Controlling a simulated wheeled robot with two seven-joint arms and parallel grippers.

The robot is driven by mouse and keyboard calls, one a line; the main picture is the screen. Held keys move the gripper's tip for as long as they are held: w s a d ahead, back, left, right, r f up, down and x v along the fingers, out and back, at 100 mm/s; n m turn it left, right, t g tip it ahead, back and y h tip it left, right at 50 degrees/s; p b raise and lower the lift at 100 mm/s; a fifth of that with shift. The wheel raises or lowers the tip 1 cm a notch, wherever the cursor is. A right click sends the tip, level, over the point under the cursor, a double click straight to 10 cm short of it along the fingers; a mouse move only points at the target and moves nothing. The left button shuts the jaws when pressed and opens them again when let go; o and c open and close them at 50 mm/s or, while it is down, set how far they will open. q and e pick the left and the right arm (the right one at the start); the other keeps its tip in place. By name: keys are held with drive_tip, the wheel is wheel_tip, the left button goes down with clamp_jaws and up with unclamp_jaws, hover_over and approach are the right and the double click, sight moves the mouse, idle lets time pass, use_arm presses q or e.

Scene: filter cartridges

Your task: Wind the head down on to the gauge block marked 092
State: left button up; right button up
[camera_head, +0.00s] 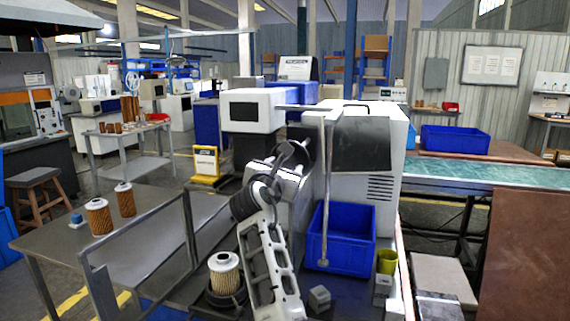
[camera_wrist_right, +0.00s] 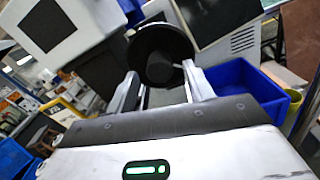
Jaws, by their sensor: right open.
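My right gripper (camera_head: 283,156) is raised in front of the white machine, with its fingers apart and nothing between them. In the right wrist view the open fingers (camera_wrist_right: 160,76) point at a black round handwheel (camera_wrist_right: 160,45) with a small grey handle at its lower right. I cannot tell whether a finger touches the wheel. In the head view the arm partly hides the dark wheel. A small grey block (camera_head: 320,297) lies on the bench right of my arm; no marking is readable, so I cannot tell if it is 092. My left gripper is not in view.
A cartridge (camera_head: 225,272) stands on a black round base left of my arm. A blue bin (camera_head: 342,240) and a yellow-green cup (camera_head: 387,262) are to the right. A thin upright rod (camera_head: 325,190) stands before the machine. Two cartridges (camera_head: 98,217) (camera_head: 126,200) stand on the left table.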

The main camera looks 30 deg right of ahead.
drive_tip(key=shift+w+d, duration=0.45)
drive_tip(key=shift+d, duration=0.15)
drive_tip(key=c, duration=1)
